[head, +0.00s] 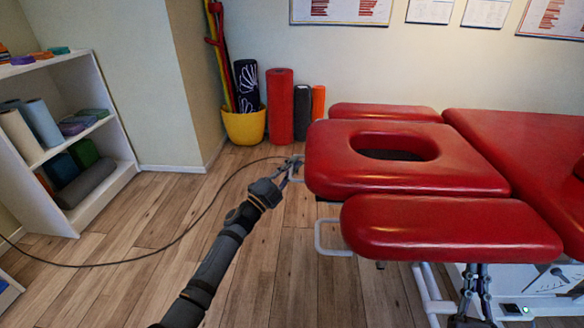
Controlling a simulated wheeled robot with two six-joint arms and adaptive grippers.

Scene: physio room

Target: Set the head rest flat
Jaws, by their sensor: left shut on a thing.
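The head rest (460,175) is a red padded cushion with an oval face hole, at the left end of the red treatment table (535,135). Its free end sits slightly above the two side pads; I cannot tell its exact tilt. My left gripper (293,168) is at the head rest's left end, shut on a pale bar or handle there. The fingers and the cushion edge hide most of that bar. My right gripper (474,272) is low under the near side pad, fingers pointing up and apart, and looks empty.
A near red arm pad (450,228) and a far one (385,112) flank the head rest. A pale metal loop (320,237) juts out under the near pad. A black cable (165,245) crosses the floor. A shelf (105,150) stands left; a yellow bucket (244,127) and rolls stand behind.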

